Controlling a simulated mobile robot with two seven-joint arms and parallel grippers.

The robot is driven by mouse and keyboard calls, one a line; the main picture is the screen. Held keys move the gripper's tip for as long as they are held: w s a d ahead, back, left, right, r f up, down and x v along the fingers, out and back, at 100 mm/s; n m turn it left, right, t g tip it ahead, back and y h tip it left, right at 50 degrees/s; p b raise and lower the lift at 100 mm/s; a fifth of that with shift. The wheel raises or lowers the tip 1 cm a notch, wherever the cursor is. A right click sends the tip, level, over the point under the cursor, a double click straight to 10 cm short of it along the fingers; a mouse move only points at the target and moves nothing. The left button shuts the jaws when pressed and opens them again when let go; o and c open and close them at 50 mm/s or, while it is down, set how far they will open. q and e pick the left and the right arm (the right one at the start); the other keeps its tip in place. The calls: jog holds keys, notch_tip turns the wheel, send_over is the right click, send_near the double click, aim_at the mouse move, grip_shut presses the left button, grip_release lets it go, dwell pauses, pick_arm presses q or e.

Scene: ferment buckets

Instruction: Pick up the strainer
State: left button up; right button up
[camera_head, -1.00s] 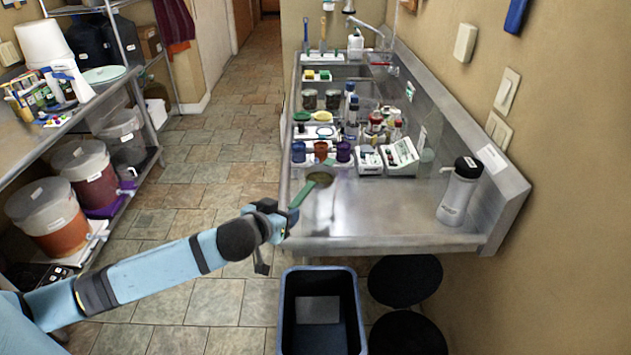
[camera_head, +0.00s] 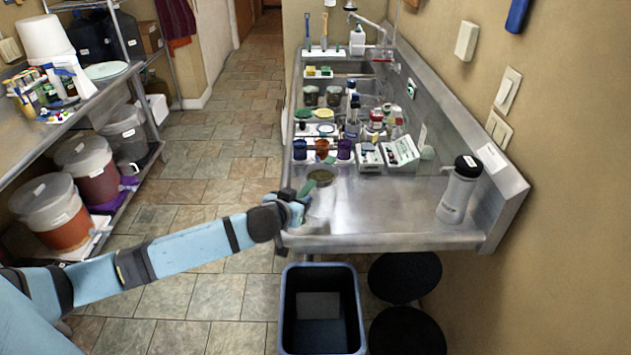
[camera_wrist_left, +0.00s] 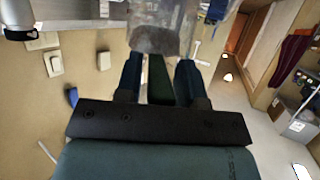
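The strainer (camera_head: 305,189) has a green handle and a round mesh bowl. It is at the near left edge of the steel counter in the head view. My left gripper (camera_head: 297,205) is at the handle end, at the counter's left edge. In the left wrist view the strainer's green handle (camera_wrist_left: 159,80) runs between the two blue fingers of my left gripper (camera_wrist_left: 159,72). Narrow gaps show on both sides of the handle, so the fingers look open around it. The mesh bowl lies beyond the fingertips. My right gripper is in neither view.
The steel counter (camera_head: 385,215) is bare to the right, up to a white bottle (camera_head: 458,190). Purple and orange cups (camera_head: 322,148) and white boxes (camera_head: 402,151) stand behind the strainer. A dark bin (camera_head: 321,310) and black stools (camera_head: 405,278) are below the front edge.

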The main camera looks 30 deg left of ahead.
pick_arm(q)
jog(key=c, duration=0.5)
